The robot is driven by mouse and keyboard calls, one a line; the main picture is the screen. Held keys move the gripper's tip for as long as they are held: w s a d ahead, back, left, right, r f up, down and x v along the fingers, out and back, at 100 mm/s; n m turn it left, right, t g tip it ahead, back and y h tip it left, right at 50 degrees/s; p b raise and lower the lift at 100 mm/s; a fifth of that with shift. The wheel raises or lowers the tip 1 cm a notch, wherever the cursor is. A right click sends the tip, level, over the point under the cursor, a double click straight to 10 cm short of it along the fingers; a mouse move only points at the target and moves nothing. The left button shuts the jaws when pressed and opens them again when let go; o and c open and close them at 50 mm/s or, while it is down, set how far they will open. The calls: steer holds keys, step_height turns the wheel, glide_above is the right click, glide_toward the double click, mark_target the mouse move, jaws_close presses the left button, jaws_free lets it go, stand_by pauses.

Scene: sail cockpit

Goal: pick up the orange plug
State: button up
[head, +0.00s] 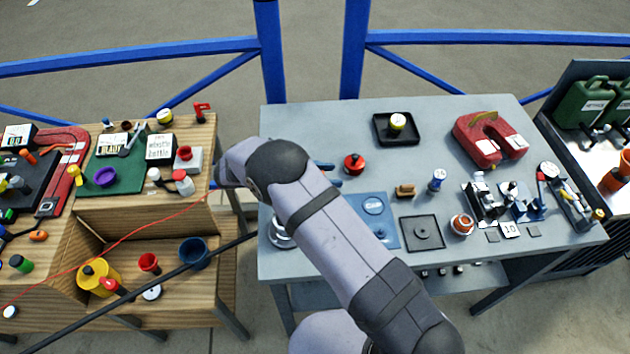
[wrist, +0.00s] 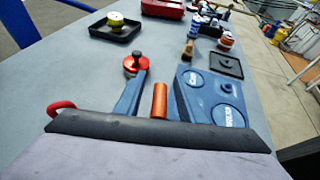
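The orange plug (wrist: 160,100) shows in the wrist view as a short orange cylinder between the two blue fingers of my gripper (wrist: 156,98). Its lower end is hidden behind the dark edge of my gripper. A gap shows between the plug and the left finger; the right finger is close to it, and I cannot tell if they touch. My gripper looks open. In the head view, the blue fingertips of my gripper (head: 330,174) show over the left part of the grey table, and my arm hides the plug.
A red round knob (wrist: 135,64) stands just beyond the left fingertip. A blue plate (wrist: 226,88) with round parts lies close on the right. A black tray (head: 379,128) with a yellow-topped item is farther back. The wooden bench (head: 205,133) is at the left.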

steer(key=shift+d+f, duration=0.1)
steer(key=shift+d, duration=0.1)
jaws_close()
